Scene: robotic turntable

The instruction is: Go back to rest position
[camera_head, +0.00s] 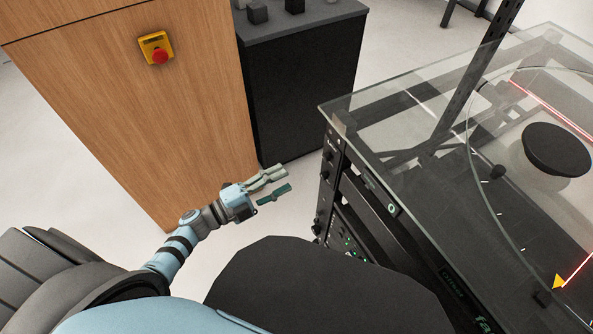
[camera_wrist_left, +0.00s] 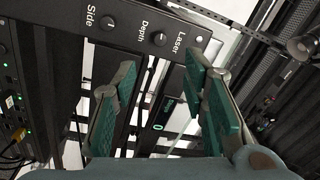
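My left gripper (camera_head: 270,187) is in front of the wooden cabinet's lower right part in the head view, left of the rack under the glass table. In the left wrist view my left gripper (camera_wrist_left: 160,100) shows two green-padded fingers standing well apart, with nothing between them. Beyond the fingers is the rack's front panel with knobs labelled Side (camera_wrist_left: 108,23), Depth (camera_wrist_left: 158,38) and Laser (camera_wrist_left: 196,40). The fingers look clear of the knobs. My right gripper is in neither view.
The wooden cabinet (camera_head: 130,100) carries a red emergency button (camera_head: 159,56). A black cabinet (camera_head: 305,95) stands behind. The glass-topped turntable (camera_head: 400,105), with a black disc (camera_head: 556,150) and red laser lines, fills the right. Bare floor (camera_head: 50,140) lies at the left.

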